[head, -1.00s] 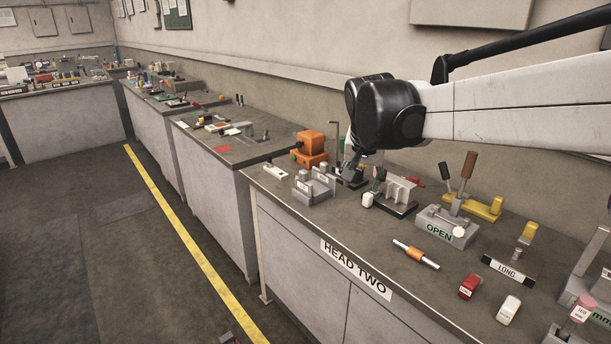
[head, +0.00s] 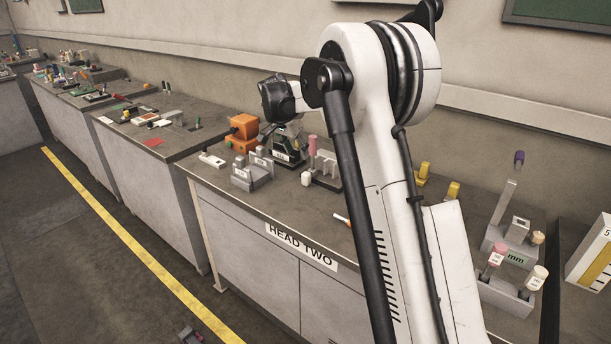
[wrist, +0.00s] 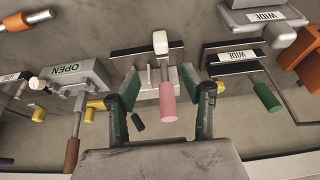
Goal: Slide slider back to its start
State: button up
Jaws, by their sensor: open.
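No part is labelled as the slider, and I cannot tell for sure which part it is. In the wrist view a fixture (wrist: 124,61) with a dark plate carries a white block (wrist: 160,43) and a pink handle (wrist: 167,104). My gripper (wrist: 161,103) is open and empty, its green fingers apart on either side of the pink handle in the picture. The depth between them is unclear. In the head view the pink handle (head: 311,146) stands upright at the fixture, and the white block (head: 306,179) is at its front. My gripper (head: 288,136) is over the bench, left of the pink handle.
A WIDE fixture with a green handle (wrist: 267,97) is right of the gripper in the wrist view. An OPEN fixture (wrist: 72,74) with a brown handle (wrist: 71,155) is at left. An orange device (head: 243,126) stands behind. My arm hides much of the bench.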

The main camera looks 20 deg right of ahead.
aim_at(305, 173)
jog(key=x, duration=1.4)
jog(key=shift+w+d+f, duration=0.15)
jog(key=shift+d, duration=0.1)
grip_shut()
